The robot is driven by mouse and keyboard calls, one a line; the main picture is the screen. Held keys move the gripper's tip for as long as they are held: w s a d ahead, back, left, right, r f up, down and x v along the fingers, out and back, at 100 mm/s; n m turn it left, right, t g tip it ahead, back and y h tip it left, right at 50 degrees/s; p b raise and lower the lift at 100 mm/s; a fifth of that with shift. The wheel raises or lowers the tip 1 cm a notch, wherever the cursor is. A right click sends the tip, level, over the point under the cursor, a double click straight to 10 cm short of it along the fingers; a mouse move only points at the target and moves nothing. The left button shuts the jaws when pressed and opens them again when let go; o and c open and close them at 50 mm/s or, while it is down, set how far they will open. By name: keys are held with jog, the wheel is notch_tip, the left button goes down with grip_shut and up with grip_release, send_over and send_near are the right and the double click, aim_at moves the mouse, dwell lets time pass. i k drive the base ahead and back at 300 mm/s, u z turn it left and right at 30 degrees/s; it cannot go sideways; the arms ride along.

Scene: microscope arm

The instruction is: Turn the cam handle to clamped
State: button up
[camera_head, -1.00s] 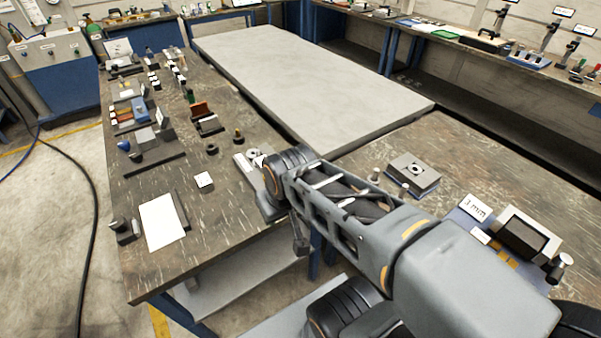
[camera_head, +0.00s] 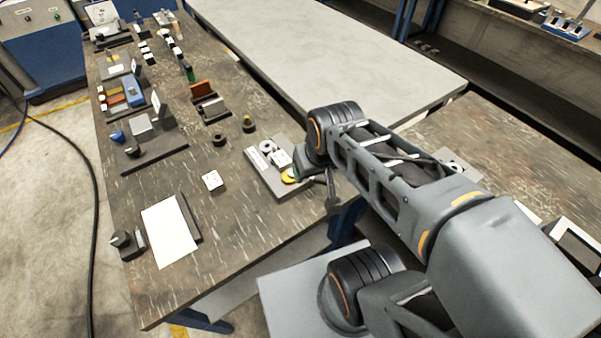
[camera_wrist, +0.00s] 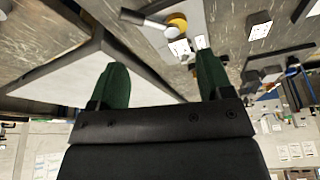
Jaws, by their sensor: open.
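A grey fixture plate (camera_head: 262,173) lies near the right edge of the dark bench, beside my arm. It carries a round grey piece, small white labels and a yellow disc (camera_head: 290,176). In the wrist view the yellow disc (camera_wrist: 177,21) shows at the top, with a bar-like lever (camera_wrist: 146,20) beside it that looks like the cam handle. My gripper (camera_wrist: 162,62) is open, with two green fingers spread and nothing between them. It appears apart from the lever. In the head view the fingers are mostly hidden by my arm, and I cannot tell the lever's exact angle.
A white sheet (camera_head: 169,231) and a small white block (camera_head: 213,181) lie on the bench left of the fixture. Black round parts (camera_head: 219,140) and several blocks stand farther back. A pale grey table (camera_head: 340,50) adjoins behind. Bare bench surrounds the white block.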

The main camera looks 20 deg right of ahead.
aim_at(287, 178)
jog(key=k, duration=1.25)
jog(key=u, duration=0.7)
jog(key=i, duration=1.1)
jog(key=z, duration=0.55)
